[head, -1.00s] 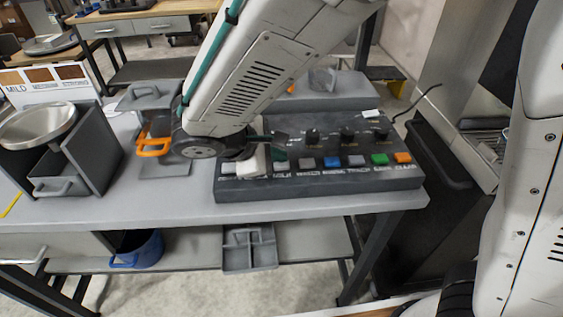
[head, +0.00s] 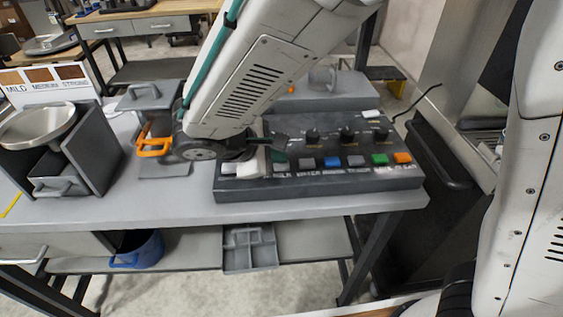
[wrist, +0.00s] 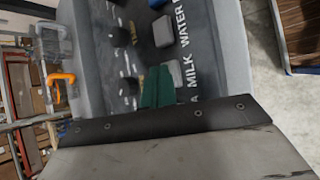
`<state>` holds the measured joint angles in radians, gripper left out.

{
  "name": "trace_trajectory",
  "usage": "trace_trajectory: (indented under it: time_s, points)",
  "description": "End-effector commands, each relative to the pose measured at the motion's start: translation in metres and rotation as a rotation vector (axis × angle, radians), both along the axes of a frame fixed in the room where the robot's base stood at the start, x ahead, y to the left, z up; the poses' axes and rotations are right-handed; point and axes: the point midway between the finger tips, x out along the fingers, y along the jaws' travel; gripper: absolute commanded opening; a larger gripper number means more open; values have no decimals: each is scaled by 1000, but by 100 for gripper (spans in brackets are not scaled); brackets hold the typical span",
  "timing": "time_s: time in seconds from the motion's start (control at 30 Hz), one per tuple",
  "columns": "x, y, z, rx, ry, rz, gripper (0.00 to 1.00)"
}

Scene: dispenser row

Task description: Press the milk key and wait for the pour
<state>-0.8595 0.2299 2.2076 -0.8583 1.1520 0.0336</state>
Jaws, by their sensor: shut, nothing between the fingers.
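The dark key panel (head: 400,183) stands at the right of the grey table, with a row of coloured keys along its front. The grey milk key (wrist: 177,73) shows beside its MILK label in the wrist view. I cannot tell whether the tips touch or press the key. No pour is visible.
The grey water key (head: 306,163) is right of the milk key, then a blue key (head: 332,162) and several more. Knobs (head: 347,136) rise behind them. An orange-handled item (head: 154,147) and a dark box with a round metal pan (head: 38,127) stand left.

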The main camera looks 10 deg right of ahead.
Motion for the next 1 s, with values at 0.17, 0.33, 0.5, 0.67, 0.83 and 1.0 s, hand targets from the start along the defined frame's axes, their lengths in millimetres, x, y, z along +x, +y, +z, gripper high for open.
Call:
trace_trajectory:
  time_s: [0.17,0.33,0.5,0.67,0.83,1.0]
  points:
    - [0,0,10,1,-1,0,0]
    - [0,0,15,0,-1,-1,0]
    - [0,0,15,0,0,0,0]
    - [0,0,17,1,-1,0,0]
    - [0,0,30,2,-1,-1,0]
    - [0,1,47,3,-3,-1,0]
